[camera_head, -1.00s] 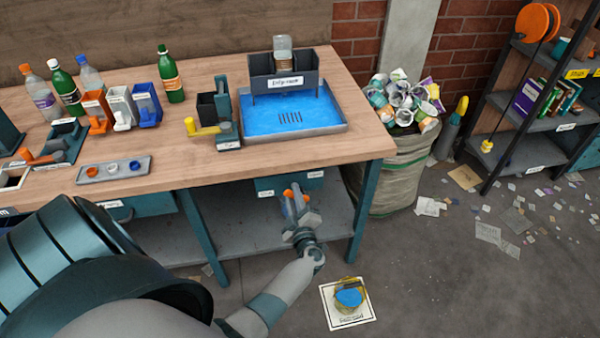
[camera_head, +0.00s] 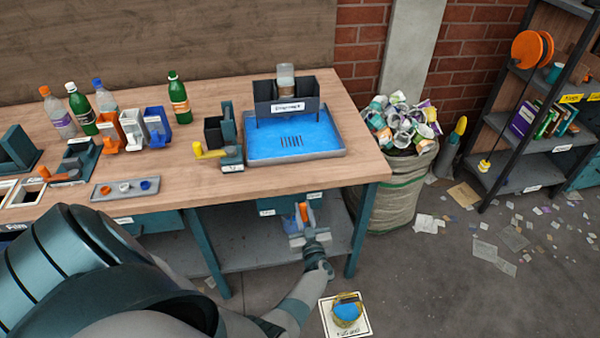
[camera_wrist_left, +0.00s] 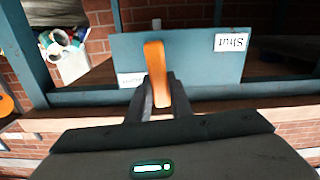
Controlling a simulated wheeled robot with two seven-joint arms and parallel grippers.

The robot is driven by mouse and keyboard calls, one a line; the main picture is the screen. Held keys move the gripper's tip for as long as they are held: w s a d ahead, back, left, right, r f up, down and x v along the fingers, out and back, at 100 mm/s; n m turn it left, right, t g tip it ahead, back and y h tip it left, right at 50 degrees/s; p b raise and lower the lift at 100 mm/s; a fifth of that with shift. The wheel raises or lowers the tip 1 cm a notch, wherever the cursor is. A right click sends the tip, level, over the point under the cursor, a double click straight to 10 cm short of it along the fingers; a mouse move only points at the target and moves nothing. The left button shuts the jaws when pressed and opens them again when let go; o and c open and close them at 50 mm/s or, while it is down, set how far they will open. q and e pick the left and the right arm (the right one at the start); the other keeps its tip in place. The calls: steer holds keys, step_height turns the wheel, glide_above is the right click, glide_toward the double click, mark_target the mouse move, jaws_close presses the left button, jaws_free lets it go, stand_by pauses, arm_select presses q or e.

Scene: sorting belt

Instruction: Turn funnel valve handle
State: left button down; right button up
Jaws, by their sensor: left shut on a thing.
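A teal valve panel (camera_head: 272,206) hangs under the front edge of the workbench. In the left wrist view the panel (camera_wrist_left: 197,62) fills the middle, with a "Shut" label (camera_wrist_left: 230,40) at its upper right and another label (camera_wrist_left: 131,80) at its lower left. The orange valve handle (camera_wrist_left: 155,62) stands out in front of it, nearly upright in that view. My left gripper (camera_wrist_left: 160,98) is shut on the handle's lower part. In the head view my left gripper (camera_head: 304,216) is below the bench edge, with a little orange showing. My right gripper is not in view.
A blue-floored tray (camera_head: 335,153) with a dark hopper (camera_head: 286,96) stands above on the bench (camera_head: 200,178). A bench leg (camera_head: 361,232) stands right of my left gripper. A sack of crushed cans (camera_head: 405,190) stands beyond it. Bottles and small bins fill the bench's left side.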

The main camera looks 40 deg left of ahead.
arm_select(q)
steer(key=shift+w+d+f+m, duration=0.15)
steer(key=shift+d+m, duration=0.1)
steer(key=shift+m, duration=0.35)
steer(key=c, duration=1.6)
jaws_free()
